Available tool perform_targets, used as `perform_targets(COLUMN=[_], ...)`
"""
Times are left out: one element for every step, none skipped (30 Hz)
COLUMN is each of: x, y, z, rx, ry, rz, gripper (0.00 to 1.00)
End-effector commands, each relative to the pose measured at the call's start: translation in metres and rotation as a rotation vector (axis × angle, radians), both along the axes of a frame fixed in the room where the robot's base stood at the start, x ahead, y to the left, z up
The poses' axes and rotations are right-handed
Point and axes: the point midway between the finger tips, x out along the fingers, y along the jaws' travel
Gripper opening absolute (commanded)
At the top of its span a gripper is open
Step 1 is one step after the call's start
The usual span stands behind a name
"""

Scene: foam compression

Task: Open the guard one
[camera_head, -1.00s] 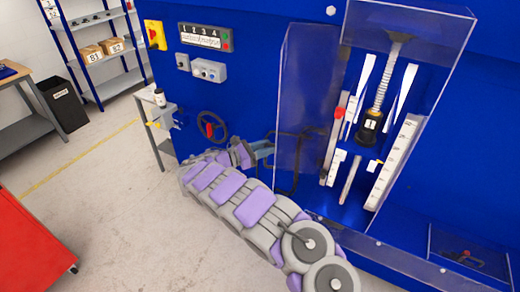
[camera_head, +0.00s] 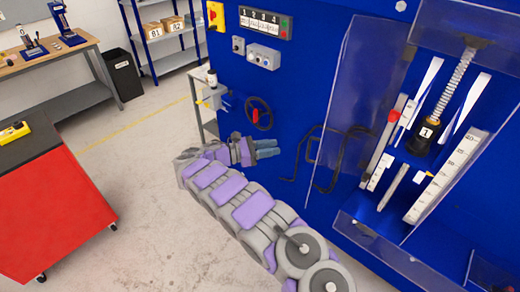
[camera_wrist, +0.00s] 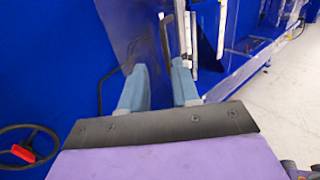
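The guard (camera_head: 372,75) is a clear panel on the front of the blue machine, in the right half of the head view. It stands out at an angle left of the test bay. A black bent handle (camera_head: 312,150) shows at its lower left; a black bar also shows beyond my fingers in the wrist view (camera_wrist: 164,42). My gripper (camera_head: 278,148) is left of the handle, with a gap between them. In the wrist view its two blue fingers (camera_wrist: 159,68) stand apart with nothing clearly held. Whether the bar lies between or beyond the fingertips is hard to tell.
A handwheel with a red grip (camera_head: 258,114) is on the machine just above my gripper. A numbered display (camera_head: 265,20) and switches are higher up. A red cart (camera_head: 50,215) stands at the left. The floor between is clear.

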Motion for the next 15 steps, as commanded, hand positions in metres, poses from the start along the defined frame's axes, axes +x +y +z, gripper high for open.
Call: perform_targets(x=[-0.002,-0.002,-0.003,-0.003,-0.004,-0.005,-0.005,-0.005,-0.006,-0.007,-0.007,-0.007,-0.008,-0.008,-0.008], y=[0.006,0.01,0.013,0.015,0.018,0.021,0.023,0.025,0.027,0.029,0.03,0.03,0.031,0.031,0.031], z=[0.0,0.0,0.0,0.0,0.0,0.0,0.0,0.0,0.0,0.0,0.0,0.0,0.0,0.0,0.0], rx=[0.0,0.0,0.0,0.0,0.0,0.0,-0.001,-0.001,-0.001,-0.001,-0.002,-0.002,-0.002,-0.002,-0.002], ry=[0.0,0.0,0.0,0.0,0.0,-0.001,-0.001,-0.002,-0.002,-0.002,-0.002,-0.002,-0.002,-0.002,-0.002], rz=[0.002,0.003,0.003,0.002,0.002,0.003,0.002,0.002,0.002,0.003,0.002,0.001,0.0,0.0,0.0], gripper=[0.31,0.31,0.31,0.31,0.31,0.31,0.31,0.31,0.31,0.31,0.31,0.31,0.31,0.31,0.31])
